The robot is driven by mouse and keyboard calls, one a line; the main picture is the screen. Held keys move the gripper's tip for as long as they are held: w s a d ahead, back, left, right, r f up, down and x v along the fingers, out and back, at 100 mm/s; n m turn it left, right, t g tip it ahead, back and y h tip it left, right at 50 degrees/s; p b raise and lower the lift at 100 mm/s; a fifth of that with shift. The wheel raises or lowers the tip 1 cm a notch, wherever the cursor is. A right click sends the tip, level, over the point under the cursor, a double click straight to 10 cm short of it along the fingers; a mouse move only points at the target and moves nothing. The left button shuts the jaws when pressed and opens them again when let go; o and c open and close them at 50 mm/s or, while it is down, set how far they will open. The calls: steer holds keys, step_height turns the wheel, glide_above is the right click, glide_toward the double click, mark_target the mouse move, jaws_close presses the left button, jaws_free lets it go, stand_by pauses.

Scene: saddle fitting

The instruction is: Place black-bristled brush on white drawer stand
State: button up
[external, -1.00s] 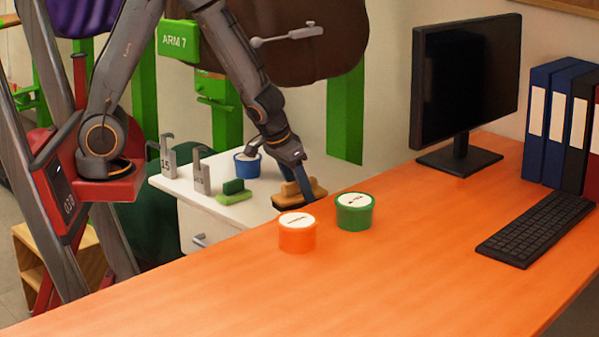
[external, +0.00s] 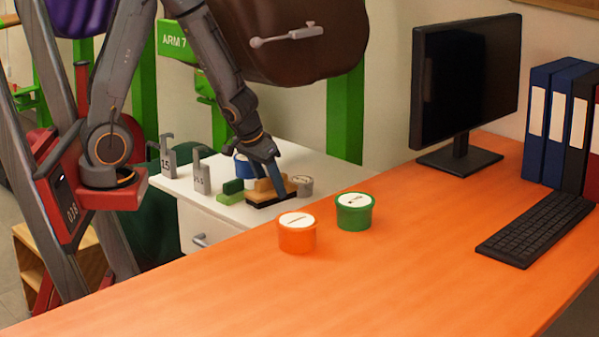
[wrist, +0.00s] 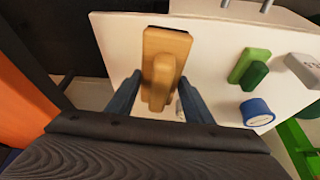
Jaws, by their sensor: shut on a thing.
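The black-bristled brush (external: 288,189) has a tan wooden body with dark bristles underneath. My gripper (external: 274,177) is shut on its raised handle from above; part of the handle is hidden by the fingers. In the wrist view the brush (wrist: 163,48) lies between the two blue fingers of my gripper (wrist: 158,102). The brush is roughly level over the white drawer stand (external: 229,211), near its edge facing the orange table. I cannot tell whether the bristles touch the top. The stand's white top also shows in the wrist view (wrist: 215,45).
On the stand are a green brush (external: 232,190), a blue tub (external: 240,166), a grey round item (external: 302,185) and two grey hooked weights (external: 201,174). An orange tub (external: 297,235) and a green tub (external: 354,212) stand on the orange table (external: 400,270) nearby.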

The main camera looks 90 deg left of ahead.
steer(key=shift+s+a+r+n, duration=0.5)
steer(key=shift+a+r, duration=1.05)
steer(key=shift+a, duration=1.65)
step_height(320, 180, down, 10)
steer(key=b, duration=0.7)
steer(key=shift+b, duration=0.4)
steer(key=shift+f, duration=0.1)
steer(key=o, duration=1.1)
steer(key=shift+o, duration=0.2)
steer(key=shift+s+r+p, duration=0.1)
steer(key=shift+r+p, duration=0.25)
steer(key=shift+r, duration=0.15)
steer(key=d+p+v, duration=0.1)
steer(key=p+v, duration=0.5)
steer(key=v, duration=0.5)
steer(key=s+d+r+m+g+h, duration=0.1)
steer(key=s+d+r+m, duration=0.1)
steer(key=d, duration=0.5)
steer(key=s+d+r+m+g+h, duration=0.1)
steer(key=s+d+r+m+g, duration=0.1)
steer(key=d, duration=0.6)
steer(key=s+r+m, duration=0.1)
steer(key=s+m, duration=0.1)
steer(key=m, duration=0.1)
steer(key=shift+s+d+g, duration=0.2)
steer(key=shift+s+g, duration=0.1)
steer(key=shift+s, duration=0.1)
